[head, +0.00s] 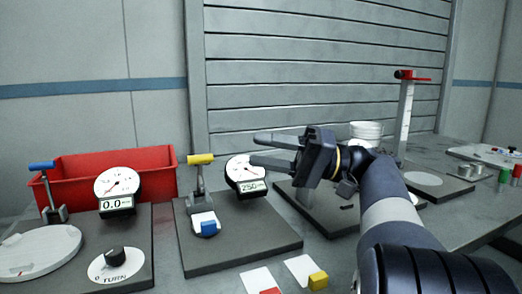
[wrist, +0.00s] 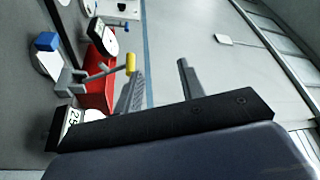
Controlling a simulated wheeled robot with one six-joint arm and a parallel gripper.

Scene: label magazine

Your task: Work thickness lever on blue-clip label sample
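The blue-clip label sample (head: 204,220), a white label with a blue clip (head: 208,227), lies at the foot of a yellow-handled lever (head: 200,160) on the middle dark plate. It also shows in the wrist view (wrist: 47,61). The yellow handle is at the top of its grey post, and shows in the wrist view (wrist: 130,62) too. The dial gauge (head: 246,174) beside it reads about 250. My gripper (head: 256,149) is open and empty, to the right of the handle and apart from it. Its fingers point left, above the dial gauge.
A blue-handled lever (head: 42,166) and a gauge reading 0.0 (head: 117,185) stand on the left plate with a turn knob (head: 115,255). A red bin (head: 158,160) stands behind. Red-clip (head: 262,281) and yellow-clip (head: 303,268) samples lie in front. A tall red-topped post (head: 406,110) stands right.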

